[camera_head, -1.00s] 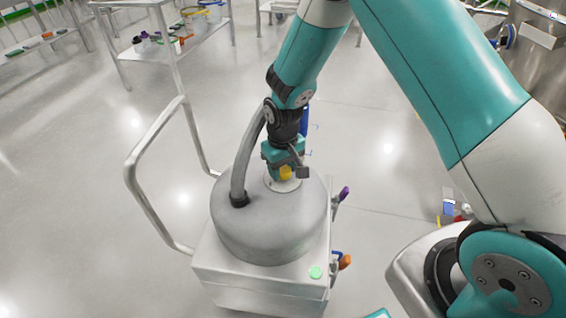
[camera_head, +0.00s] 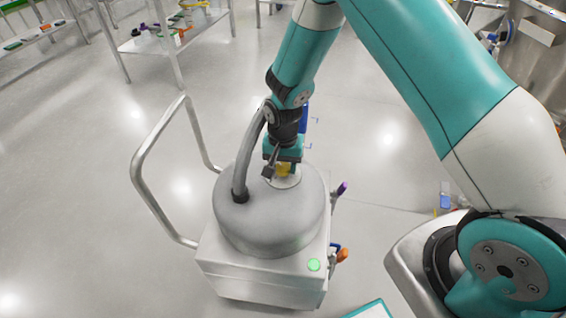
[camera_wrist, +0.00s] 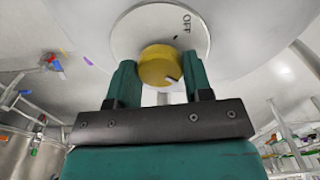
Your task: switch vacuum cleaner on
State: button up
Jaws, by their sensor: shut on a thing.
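The vacuum cleaner (camera_head: 268,222) is a grey domed drum on a pale square base, with a hose at its left. Its yellow knob (camera_head: 283,170) sits on a round pale plate on the dome. In the wrist view the knob (camera_wrist: 158,65) is between the two teal fingers of my gripper (camera_wrist: 157,84), which is shut on it. The plate (camera_wrist: 130,38) carries the word OFF at upper right. A round green light (camera_head: 314,264) on the base corner looks bright.
A bent metal handle (camera_head: 140,180) rises left of the vacuum cleaner. Purple and orange-tipped fittings stick out on its right side. A shelf rack (camera_head: 170,45) stands at the back left. The floor around is mostly clear.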

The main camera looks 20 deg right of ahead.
aim_at(283, 167)
dwell(0.4)
jog(key=o, duration=0.9)
jog(key=shift+o, duration=0.2)
jog(key=shift+r, duration=0.1)
notch_tip(283, 167, up, 17)
jog(key=p, duration=0.1)
jog(key=shift+r+p, duration=0.15)
jog(key=shift+p, duration=0.15)
